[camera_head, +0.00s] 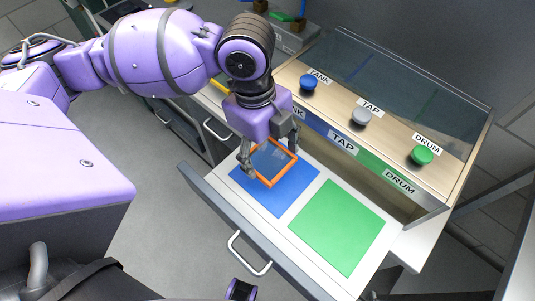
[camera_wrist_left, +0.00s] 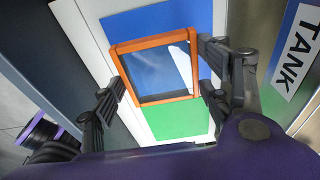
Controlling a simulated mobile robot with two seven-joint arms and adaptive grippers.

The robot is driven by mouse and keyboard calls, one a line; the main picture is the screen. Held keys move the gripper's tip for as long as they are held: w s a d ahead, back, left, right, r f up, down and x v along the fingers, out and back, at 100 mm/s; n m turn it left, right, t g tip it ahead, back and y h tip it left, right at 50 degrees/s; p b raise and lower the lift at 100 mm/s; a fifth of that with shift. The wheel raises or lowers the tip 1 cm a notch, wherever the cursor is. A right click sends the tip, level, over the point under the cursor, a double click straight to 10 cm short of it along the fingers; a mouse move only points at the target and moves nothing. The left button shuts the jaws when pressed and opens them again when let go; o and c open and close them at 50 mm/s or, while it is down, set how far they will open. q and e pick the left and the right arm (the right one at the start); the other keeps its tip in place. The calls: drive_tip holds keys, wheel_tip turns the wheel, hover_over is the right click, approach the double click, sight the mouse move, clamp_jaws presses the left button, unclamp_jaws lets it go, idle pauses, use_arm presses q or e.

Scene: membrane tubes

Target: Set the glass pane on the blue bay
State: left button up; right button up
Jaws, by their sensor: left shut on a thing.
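The glass pane (camera_head: 272,162) is a clear square in an orange frame. My left gripper (camera_head: 269,157) is shut on it, with fingers at opposite sides of the frame. The pane overlaps the far part of the blue bay (camera_head: 278,204), a flat blue rectangle in the open drawer. Whether it touches the blue surface I cannot tell. In the left wrist view the pane (camera_wrist_left: 158,70) sits between the fingers, with the blue bay (camera_wrist_left: 150,24) behind it and green showing past its lower edge. My right gripper is not identifiable in these views.
A green bay (camera_head: 338,228) lies beside the blue one in the white drawer (camera_head: 292,213). Behind stands a glass-topped case with a blue knob (camera_head: 308,83), a grey knob (camera_head: 361,117) and a green knob (camera_head: 421,155). The drawer handle (camera_head: 247,256) sticks out in front.

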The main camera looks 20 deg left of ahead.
sight(272, 157)
use_arm(q)
drive_tip(key=shift+w+d+f, duration=0.1)
drive_tip(key=shift+d+f, duration=0.3)
drive_tip(key=f, duration=0.3)
drive_tip(key=shift+d+f, duration=0.15)
drive_tip(key=shift+d, duration=0.2)
drive_tip(key=shift+f, duration=0.3)
drive_tip(key=shift+f, duration=0.15)
drive_tip(key=o, duration=1.3)
drive_tip(key=r, duration=0.3)
drive_tip(key=a+r, duration=0.1)
drive_tip(key=r, duration=0.3)
drive_tip(key=r+p, duration=0.1)
drive_tip(key=r, duration=0.3)
drive_tip(key=shift+w+a+r, duration=0.1)
drive_tip(key=shift+w+a, duration=0.2)
drive_tip(key=shift+w, duration=0.1)
drive_tip(key=shift+r, duration=0.55)
